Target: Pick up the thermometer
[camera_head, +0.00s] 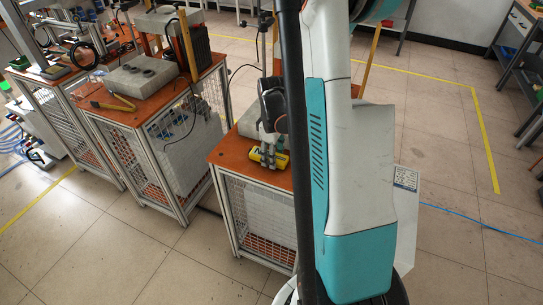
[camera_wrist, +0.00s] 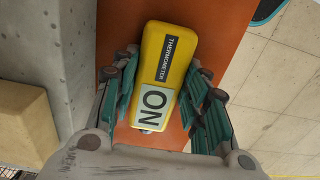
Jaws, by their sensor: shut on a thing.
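The thermometer (camera_wrist: 164,70) is a yellow block with a dark "THERMOMETER" label and a pale panel reading "ON". In the wrist view it lies between the two fingers of my gripper (camera_wrist: 162,92), which is shut on it from both sides. In the head view the thermometer (camera_head: 280,160) shows at my gripper (camera_head: 268,155), over the front part of the right-hand orange-topped table (camera_head: 232,153). Whether it touches the table top cannot be told. My arm hides part of that table.
A grey block (camera_wrist: 75,40) stands left of the thermometer, with a tan block (camera_wrist: 25,125) beside it. Two more orange-topped tables with equipment stand to the left, including a grey box (camera_head: 140,77) and a yellow-handled tool (camera_head: 112,104). Open floor (camera_head: 150,250) lies in front.

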